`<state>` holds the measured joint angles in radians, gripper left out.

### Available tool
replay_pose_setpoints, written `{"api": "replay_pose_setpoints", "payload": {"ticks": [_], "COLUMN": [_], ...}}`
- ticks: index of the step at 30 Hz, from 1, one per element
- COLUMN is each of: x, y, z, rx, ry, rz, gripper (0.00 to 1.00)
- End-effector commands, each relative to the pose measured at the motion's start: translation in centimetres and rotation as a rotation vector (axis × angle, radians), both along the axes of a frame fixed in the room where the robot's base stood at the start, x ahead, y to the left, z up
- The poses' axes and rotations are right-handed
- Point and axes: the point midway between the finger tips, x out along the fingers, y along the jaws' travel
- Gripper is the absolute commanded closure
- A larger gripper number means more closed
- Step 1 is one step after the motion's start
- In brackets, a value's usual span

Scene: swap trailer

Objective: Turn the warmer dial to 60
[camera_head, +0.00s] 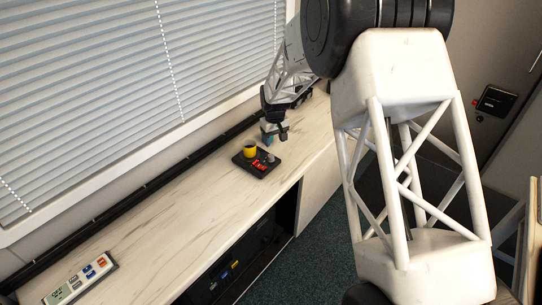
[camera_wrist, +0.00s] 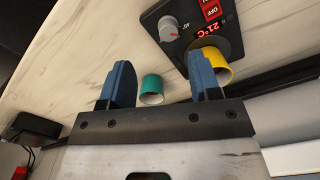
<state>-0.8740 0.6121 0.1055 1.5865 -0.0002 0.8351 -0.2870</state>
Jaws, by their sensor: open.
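The warmer is a flat black unit (camera_head: 245,166) on the marble-look counter. In the wrist view it (camera_wrist: 187,52) shows a grey dial (camera_wrist: 170,28), a red OFF switch (camera_wrist: 211,9) and a red display (camera_wrist: 212,29) reading 21°C. A yellow cup (camera_wrist: 218,66) stands on its round plate; it also shows in the head view (camera_head: 250,150). My gripper (camera_wrist: 160,72) is open and empty, its blue fingers apart. It is beside the warmer, not touching the dial. In the head view it (camera_head: 276,133) is behind the warmer.
A teal cup (camera_wrist: 151,90) shows between my fingers in the wrist view, apparently on the counter. A white handheld device (camera_head: 80,280) lies on the counter's near left. The counter (camera_head: 180,205) between it and the warmer is clear. Window blinds (camera_head: 120,75) line the left.

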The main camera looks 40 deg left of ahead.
Motion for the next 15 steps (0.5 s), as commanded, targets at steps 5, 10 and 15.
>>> {"api": "replay_pose_setpoints", "payload": {"ticks": [5, 10, 15], "x": [-0.49, -0.52, -0.51], "y": [1.32, 1.38, 1.35], "z": [-1.03, -1.08, -1.09], "rx": [-0.001, -0.001, -0.001], "ry": [0.002, 0.002, 0.002], "rz": [0.017, 0.018, 0.018], "gripper": [0.43, 0.43, 0.43]}}
